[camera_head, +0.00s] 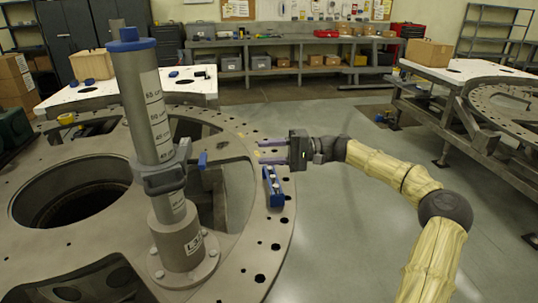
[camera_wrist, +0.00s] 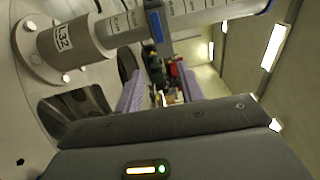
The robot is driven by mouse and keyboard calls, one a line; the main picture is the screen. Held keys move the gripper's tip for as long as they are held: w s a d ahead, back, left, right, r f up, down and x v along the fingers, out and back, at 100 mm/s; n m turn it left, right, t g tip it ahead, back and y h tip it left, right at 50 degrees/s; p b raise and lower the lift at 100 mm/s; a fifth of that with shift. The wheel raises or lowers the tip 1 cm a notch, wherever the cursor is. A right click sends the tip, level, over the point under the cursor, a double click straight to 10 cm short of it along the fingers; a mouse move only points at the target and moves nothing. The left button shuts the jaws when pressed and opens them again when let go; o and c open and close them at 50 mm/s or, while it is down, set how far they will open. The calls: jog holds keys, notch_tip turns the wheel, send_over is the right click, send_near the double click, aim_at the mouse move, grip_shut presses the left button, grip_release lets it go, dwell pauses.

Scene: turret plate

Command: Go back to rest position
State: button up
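My gripper (camera_head: 272,153) is held out over the right rim of the round turret plate (camera_head: 262,250), at the end of my arm, which reaches in from the right. Its two purple fingers point left and are apart, with nothing between them; they also show apart in the wrist view (camera_wrist: 158,95). A tall grey graduated post (camera_head: 150,110) with a blue cap stands upright on the plate, left of my gripper and apart from it. The post lies across the top of the wrist view (camera_wrist: 185,18).
A blue block with several pegs (camera_head: 274,187) sits on the plate's rim, just below my gripper. The plate has a large round opening at left. A white-topped table (camera_head: 440,72) with a box stands at right. The floor between (camera_head: 340,215) is open.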

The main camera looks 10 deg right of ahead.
jog(key=s+a+f+n+g+h, duration=0.1)
jog(key=s+a+f+g+h, duration=0.1)
jog(key=s+a+f+h, duration=0.4)
jog(key=s+a+f+g+h, duration=0.1)
jog(key=s+a+f+h, duration=0.15)
jog(key=a+f, duration=0.55)
jog(key=s+d+f+h, duration=0.5)
jog(key=s+f+h, duration=0.1)
jog(key=s, duration=0.2)
jog(key=s+d+r+t+h, duration=0.2)
jog(key=s+d+t+h, duration=0.1)
jog(key=s+d, duration=0.6)
jog(key=shift+s+r+t, duration=0.2)
jog(key=shift+s+t, duration=0.2)
jog(key=shift+s, duration=0.75)
